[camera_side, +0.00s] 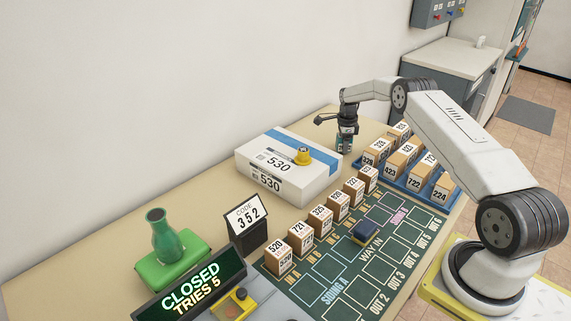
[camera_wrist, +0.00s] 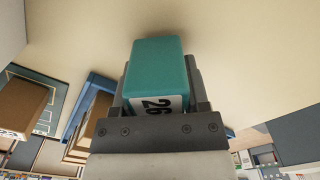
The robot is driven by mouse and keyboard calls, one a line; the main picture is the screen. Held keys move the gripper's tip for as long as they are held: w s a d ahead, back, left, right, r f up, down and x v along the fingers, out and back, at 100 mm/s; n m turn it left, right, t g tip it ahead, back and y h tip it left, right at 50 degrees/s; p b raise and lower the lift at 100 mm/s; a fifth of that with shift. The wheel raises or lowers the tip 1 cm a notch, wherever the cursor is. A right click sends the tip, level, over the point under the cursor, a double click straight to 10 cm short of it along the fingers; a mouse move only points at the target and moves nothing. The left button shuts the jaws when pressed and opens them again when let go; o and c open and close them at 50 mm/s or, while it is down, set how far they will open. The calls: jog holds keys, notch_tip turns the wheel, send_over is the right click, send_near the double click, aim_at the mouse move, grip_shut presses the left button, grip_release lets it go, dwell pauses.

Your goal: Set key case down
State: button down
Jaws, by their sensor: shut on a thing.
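My gripper (camera_side: 345,146) is shut on a teal case with a white label, which I take to be the key case. The wrist view shows this key case (camera_wrist: 157,62) between the two fingers, with "26" readable on its label. In the side view my gripper points down over the tan table (camera_side: 225,208), behind the white 530 box and left of the blue tray. The case is mostly hidden by the fingers there, and I cannot tell whether it touches the table.
The white 530 box (camera_side: 290,180) with a yellow knob stands to the left. The blue tray (camera_side: 432,197) of numbered boxes is to the right. A row of numbered boxes borders the green board (camera_side: 330,283). Bare table lies around my gripper.

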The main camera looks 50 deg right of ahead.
jog(key=shift+f, duration=0.35)
jog(key=shift+f, duration=0.1)
jog(key=shift+c, duration=0.4)
grip_release()
notch_tip(320, 180, up, 12)
jog(key=shift+r, duration=0.15)
dwell(0.4)
dwell(0.5)
